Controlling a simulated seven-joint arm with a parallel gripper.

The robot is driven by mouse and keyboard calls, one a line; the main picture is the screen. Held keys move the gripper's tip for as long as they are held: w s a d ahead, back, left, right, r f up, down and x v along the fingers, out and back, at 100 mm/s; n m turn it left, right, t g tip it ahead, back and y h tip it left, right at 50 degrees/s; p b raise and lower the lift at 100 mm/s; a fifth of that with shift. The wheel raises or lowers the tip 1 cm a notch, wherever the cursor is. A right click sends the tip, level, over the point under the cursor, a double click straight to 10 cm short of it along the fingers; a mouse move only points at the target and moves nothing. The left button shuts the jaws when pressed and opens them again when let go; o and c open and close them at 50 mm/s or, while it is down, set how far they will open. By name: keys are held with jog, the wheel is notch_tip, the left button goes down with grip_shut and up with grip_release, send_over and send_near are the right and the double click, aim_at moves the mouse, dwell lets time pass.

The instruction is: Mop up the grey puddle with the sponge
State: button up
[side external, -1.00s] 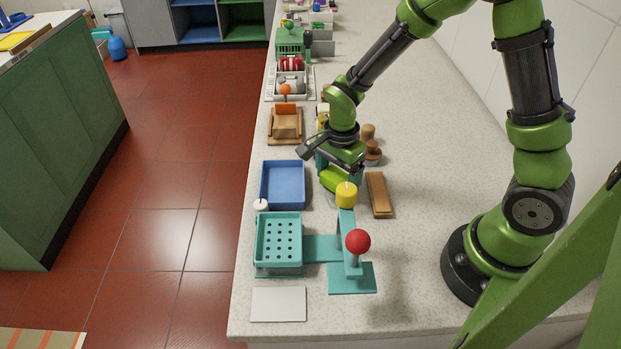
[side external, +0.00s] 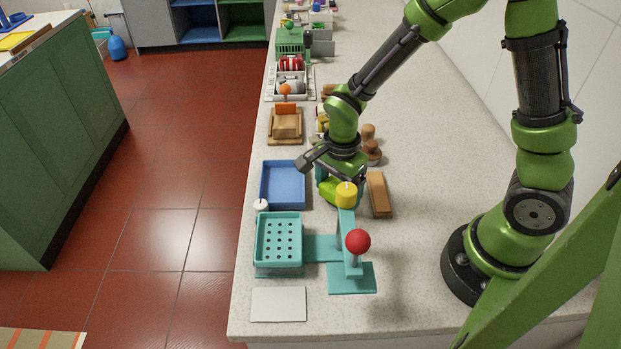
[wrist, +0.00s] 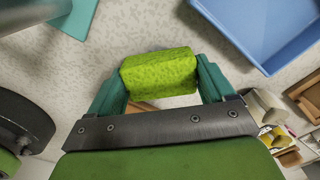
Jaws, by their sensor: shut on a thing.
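The sponge (wrist: 160,73) is a lime-green block in the wrist view, held between the two teal fingers of my gripper (wrist: 158,80). In the side view the sponge (side external: 329,190) shows low over the countertop, right of the blue tray and partly behind the yellow knob. I cannot tell whether it touches the counter. My gripper (side external: 335,180) points down and is shut on it. I see no grey puddle; the spot under the sponge is hidden.
A blue tray (side external: 283,205) lies left of my gripper. A teal press with a perforated basket (side external: 279,240), a yellow knob (side external: 346,194) and a red ball (side external: 358,242) stands in front. A brown wooden block (side external: 379,194) lies to the right. The counter (side external: 440,200) further right is clear.

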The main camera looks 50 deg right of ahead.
jog(key=shift+w+d, duration=2.7)
jog(key=shift+s+a, duration=3.4)
jog(key=shift+s+a+r, duration=0.15)
jog(key=shift+r, duration=3.1)
jog(key=shift+s+f, duration=0.1)
